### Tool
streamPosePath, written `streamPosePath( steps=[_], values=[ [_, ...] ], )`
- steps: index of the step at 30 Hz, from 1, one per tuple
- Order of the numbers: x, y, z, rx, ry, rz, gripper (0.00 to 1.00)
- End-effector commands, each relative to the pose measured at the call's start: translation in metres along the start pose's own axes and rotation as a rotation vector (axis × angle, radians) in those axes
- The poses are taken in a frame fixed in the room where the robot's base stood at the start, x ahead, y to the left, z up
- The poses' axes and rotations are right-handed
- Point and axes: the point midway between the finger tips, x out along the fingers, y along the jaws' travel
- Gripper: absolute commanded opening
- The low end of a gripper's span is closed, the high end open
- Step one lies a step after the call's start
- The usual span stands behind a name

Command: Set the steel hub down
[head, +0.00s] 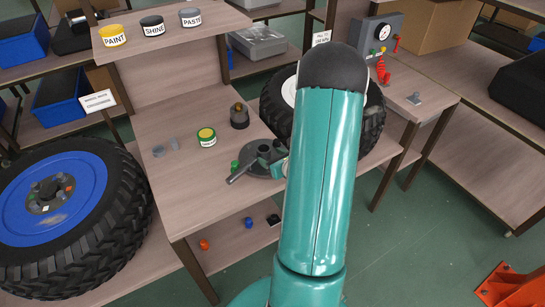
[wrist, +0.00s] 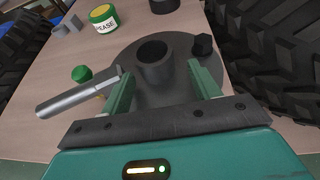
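The steel hub (wrist: 154,65) is a grey piece with a short upright hollow tube, over a wide dark grey disc on the workbench. It also shows in the head view (head: 264,152), partly hidden by my arm. A steel rod (wrist: 76,97) sticks out on its left and a black knob (wrist: 203,44) stands at its far right. My gripper (wrist: 157,72) is low over the disc, with its two green fingers apart on either side of the hub. I cannot tell whether the fingers press on it, or whether a gap lies under it.
A grease tin (head: 206,138), a green knob (head: 235,166) and small grey blocks (head: 173,144) stand on the bench (head: 150,115). A big tyre (head: 372,120) stands behind my arm. The bench's front left is clear.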

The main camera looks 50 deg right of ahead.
Motion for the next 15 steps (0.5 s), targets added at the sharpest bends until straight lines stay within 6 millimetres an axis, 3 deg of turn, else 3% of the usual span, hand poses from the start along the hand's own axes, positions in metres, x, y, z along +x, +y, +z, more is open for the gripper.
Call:
streamPosePath(
  steps=[8, 15],
  values=[
    [-0.01, -0.001, 0.002, -0.001, 0.0, 0.0, 0.63],
    [-0.058, -0.001, 0.003, 0.0, 0.0, -0.003, 0.63]
  ],
)
